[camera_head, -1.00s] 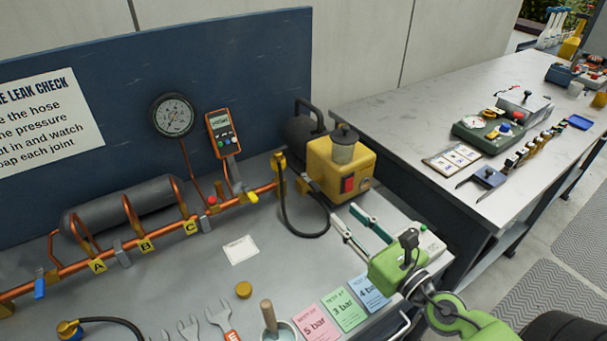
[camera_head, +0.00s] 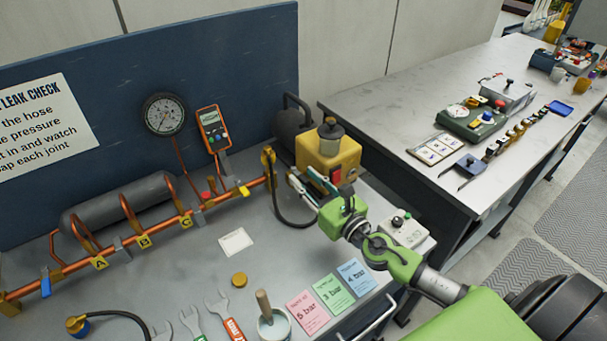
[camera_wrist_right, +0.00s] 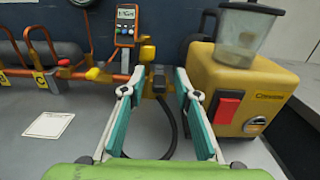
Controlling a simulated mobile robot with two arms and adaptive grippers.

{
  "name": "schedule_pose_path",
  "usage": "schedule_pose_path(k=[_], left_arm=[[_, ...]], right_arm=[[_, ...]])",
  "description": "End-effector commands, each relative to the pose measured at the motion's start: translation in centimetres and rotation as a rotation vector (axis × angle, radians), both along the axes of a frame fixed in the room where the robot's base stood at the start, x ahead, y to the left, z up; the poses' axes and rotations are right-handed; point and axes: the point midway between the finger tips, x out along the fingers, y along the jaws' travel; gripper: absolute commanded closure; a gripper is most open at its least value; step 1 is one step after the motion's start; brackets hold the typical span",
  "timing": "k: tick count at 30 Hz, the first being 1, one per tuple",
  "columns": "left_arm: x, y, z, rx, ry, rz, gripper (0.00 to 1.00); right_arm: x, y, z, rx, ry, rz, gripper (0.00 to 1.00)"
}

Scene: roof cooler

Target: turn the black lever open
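The black lever (camera_wrist_right: 158,78) shows in the right wrist view as a dark upright block on a yellow fitting (camera_wrist_right: 148,52) at the right end of the copper pipe. In the head view the fitting (camera_head: 268,160) is small and the lever is hard to make out. My right gripper (camera_wrist_right: 155,88) is open, with its green-padded fingers spread left and right of the lever in that view. I cannot tell whether either finger touches it. In the head view my right gripper (camera_head: 298,187) reaches in beside the yellow pump. My left gripper is not in view.
The yellow pump (camera_wrist_right: 240,85) with a clear cup and red switch stands close on the right. A black hose (camera_head: 288,221) loops below the fitting. An orange meter (camera_head: 212,128) and a gauge (camera_head: 164,114) are behind. A white card (camera_head: 236,241) lies on the bench.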

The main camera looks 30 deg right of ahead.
Motion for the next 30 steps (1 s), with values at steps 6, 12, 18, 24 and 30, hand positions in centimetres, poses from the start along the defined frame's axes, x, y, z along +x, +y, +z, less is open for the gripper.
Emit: schedule_pose_path(k=[6,12,18,24,30], left_arm=[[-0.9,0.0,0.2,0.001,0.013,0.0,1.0],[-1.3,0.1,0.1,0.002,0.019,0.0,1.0],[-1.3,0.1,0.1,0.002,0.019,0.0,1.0],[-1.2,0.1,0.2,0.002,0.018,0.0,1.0],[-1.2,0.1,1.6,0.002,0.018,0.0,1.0]], right_arm=[[1.1,0.2,0.0,0.0,0.001,0.0,0.71],[1.2,0.2,0.0,0.0,0.001,0.0,0.71],[1.1,0.2,0.0,0.0,0.0,0.0,1.0],[1.1,0.2,0.0,0.0,0.0,-0.003,1.0],[1.1,0.5,0.4,0.003,0.0,-0.05,1.0]])
